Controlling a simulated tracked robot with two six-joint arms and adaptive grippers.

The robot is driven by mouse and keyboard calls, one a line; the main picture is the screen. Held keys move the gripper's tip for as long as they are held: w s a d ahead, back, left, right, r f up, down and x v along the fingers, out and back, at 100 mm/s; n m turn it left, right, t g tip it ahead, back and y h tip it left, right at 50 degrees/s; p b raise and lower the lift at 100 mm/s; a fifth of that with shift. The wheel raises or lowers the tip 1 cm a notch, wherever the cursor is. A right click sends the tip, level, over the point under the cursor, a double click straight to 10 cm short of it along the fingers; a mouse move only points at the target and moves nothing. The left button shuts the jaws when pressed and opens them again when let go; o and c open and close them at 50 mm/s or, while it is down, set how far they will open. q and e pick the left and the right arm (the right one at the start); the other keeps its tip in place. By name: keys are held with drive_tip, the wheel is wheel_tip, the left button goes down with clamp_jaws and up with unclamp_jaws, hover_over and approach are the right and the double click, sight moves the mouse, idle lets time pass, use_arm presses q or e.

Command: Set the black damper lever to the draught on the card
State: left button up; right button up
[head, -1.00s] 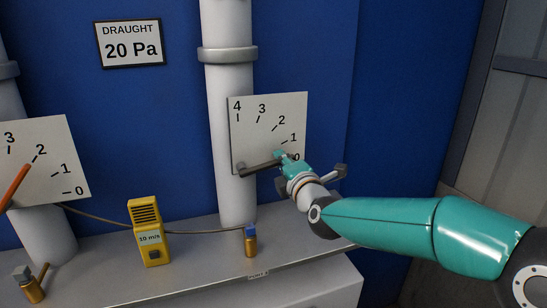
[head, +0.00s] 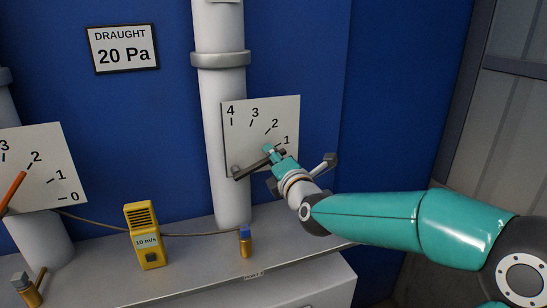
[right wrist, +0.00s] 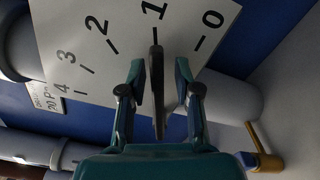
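The black damper lever (head: 250,170) slants up to the right from its pivot at the lower left of the white dial plate (head: 239,145), marked 0 to 4. In the right wrist view the lever (right wrist: 158,95) lines up close to the 1 mark. My right gripper (head: 271,153) is at the lever's outer end. In the right wrist view its fingers (right wrist: 160,85) stand on both sides of the lever, with gaps visible. The card (head: 123,47) reads "DRAUGHT 20 Pa". My left gripper is out of view.
A second dial (head: 40,180) at the left has an orange lever (head: 13,190) near its 2. A yellow meter (head: 145,238) reading 10 m/s and a small brass valve with blue top (head: 245,245) stand on the grey bench (head: 190,262). A white pipe (head: 222,90) runs behind the dial.

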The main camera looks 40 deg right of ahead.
drive_tip(key=shift+r, duration=0.1)
drive_tip(key=v, duration=1.2)
idle(0.4)
